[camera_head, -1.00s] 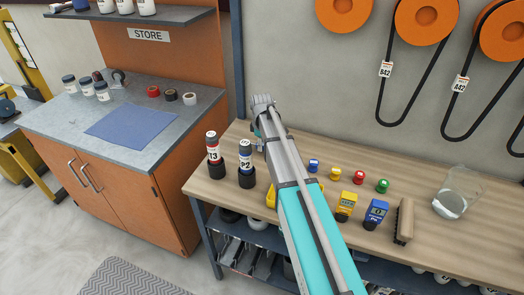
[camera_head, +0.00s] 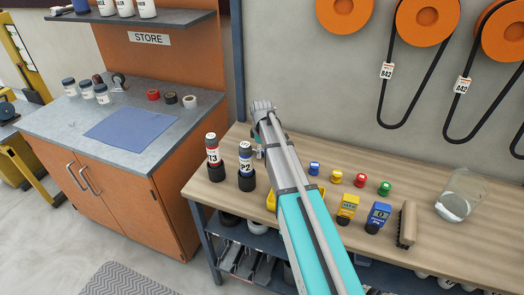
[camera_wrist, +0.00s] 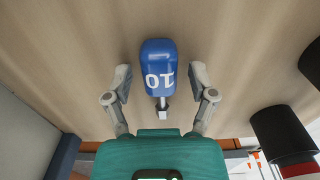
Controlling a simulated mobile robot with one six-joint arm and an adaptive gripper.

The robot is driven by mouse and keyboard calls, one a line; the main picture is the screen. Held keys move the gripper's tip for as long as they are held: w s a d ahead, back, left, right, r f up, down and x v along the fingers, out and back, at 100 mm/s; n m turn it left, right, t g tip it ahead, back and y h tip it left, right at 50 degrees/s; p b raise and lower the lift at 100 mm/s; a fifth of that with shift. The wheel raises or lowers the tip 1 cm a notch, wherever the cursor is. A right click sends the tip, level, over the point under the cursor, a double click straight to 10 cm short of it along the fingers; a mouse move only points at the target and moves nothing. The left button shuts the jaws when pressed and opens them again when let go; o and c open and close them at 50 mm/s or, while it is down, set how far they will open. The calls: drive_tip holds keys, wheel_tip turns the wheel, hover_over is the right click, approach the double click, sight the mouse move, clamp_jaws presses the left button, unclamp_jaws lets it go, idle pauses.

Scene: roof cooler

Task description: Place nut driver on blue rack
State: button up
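In the wrist view a blue handle marked 10 (camera_wrist: 158,62), with a short metal shaft pointing toward my gripper, lies over the wooden bench top; it looks like the nut driver. My gripper (camera_wrist: 160,78) is open, one finger on each side of the handle, with a visible gap on both sides. I cannot tell its height above the bench. In the head view my arm hides the nut driver and most of the gripper.
Bottles T3 (camera_head: 212,150) and P2 (camera_head: 246,160) stand in black holders left of my arm. Yellow (camera_head: 347,208) and blue (camera_head: 377,217) instruments, a brush (camera_head: 407,223) and a clear beaker (camera_head: 460,197) stand to the right. A yellow tray (camera_head: 271,199) is partly hidden.

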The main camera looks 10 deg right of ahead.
drive_tip(key=shift+r, duration=0.1)
idle(0.3)
wheel_tip(320, 180, up, 12)
drive_tip(key=p, duration=1.2)
idle(0.7)
drive_tip(key=s+a+m, duration=0.1)
drive_tip(key=s+m, duration=1)
drive_tip(key=s, duration=1.3)
drive_tip(key=shift+s+a, duration=0.4)
drive_tip(key=shift+c, duration=0.3)
